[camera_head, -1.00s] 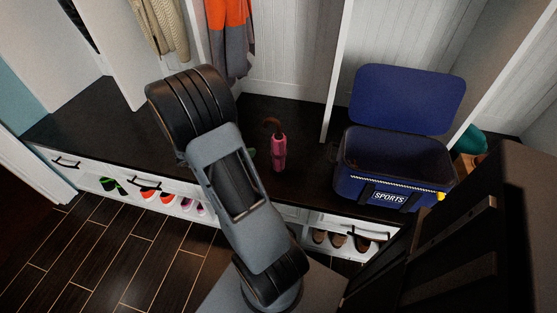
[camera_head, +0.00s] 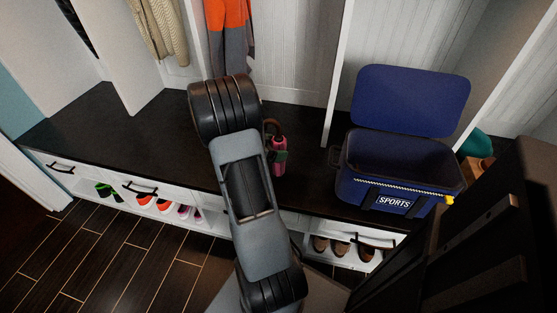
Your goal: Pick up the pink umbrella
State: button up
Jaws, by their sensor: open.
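The pink umbrella (camera_head: 279,168) stands upright on the dark bench top, with its brown curved handle (camera_head: 272,124) at the top. My arm covers its left side in the head view. A small dark green-grey part, which looks like a tip of my gripper (camera_head: 281,156), shows right at the umbrella's middle. The rest of my gripper is hidden behind my arm. The gripper is open and I see nothing held in it. I cannot tell whether it touches the umbrella.
An open blue sports bag (camera_head: 385,190) stands on the bench (camera_head: 312,182) to the right, past a white divider (camera_head: 337,75). Clothes (camera_head: 230,40) hang behind. Shoes (camera_head: 160,204) sit in cubbies below. The bench's left part is clear.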

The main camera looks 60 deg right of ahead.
jog(key=shift+x, duration=0.95)
jog(key=shift+c, duration=0.4)
jog(key=c, duration=1.4)
